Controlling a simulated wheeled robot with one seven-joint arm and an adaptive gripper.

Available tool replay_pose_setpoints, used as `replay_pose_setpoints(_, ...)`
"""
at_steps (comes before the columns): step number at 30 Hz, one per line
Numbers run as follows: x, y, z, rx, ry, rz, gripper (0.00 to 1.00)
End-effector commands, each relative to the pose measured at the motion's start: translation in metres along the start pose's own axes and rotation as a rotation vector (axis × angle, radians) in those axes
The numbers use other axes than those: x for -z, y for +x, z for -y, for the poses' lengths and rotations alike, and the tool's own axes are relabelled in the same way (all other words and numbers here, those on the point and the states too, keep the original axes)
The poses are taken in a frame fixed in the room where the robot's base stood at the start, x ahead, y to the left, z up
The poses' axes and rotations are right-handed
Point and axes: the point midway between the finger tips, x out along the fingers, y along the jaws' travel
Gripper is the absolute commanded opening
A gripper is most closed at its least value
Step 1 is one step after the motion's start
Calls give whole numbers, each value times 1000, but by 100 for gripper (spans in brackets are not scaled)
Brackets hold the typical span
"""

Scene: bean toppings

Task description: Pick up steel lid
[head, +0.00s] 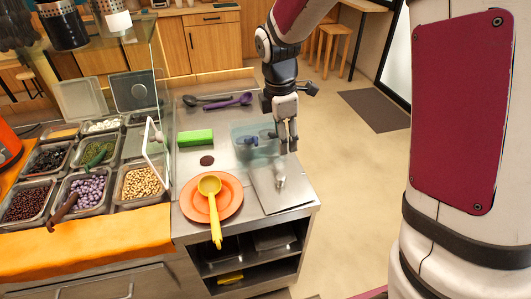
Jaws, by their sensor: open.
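The steel lid (296,190) lies flat on the right front part of the steel counter, near its right edge. A small light knob (279,181) stands up from its middle. My gripper (288,143) points down above the far side of the lid, with its fingers over the knob's far side and apart from it. It is open and looks empty. The lid shows in full apart from the small part behind the knob.
An orange plate (232,205) with a yellow ladle (213,202) on it sits just left of the lid. A bluish container (241,151) stands behind the lid. A green block (196,138), a purple spoon (236,101) and bean trays (138,183) are farther left.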

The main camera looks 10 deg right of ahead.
Motion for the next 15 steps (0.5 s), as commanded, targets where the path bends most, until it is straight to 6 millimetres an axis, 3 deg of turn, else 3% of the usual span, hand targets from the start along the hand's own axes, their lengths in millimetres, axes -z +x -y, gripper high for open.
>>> replay_pose_setpoints(1, 3, 13, -2, 16, -54, 2, 51)
replay_pose_setpoints(6, 9, 34, -3, 36, -174, 6, 51)
replay_pose_setpoints(11, 10, 50, -1, 42, -196, 6, 51)
replay_pose_setpoints(15, 10, 77, 1, 44, -195, 6, 51)
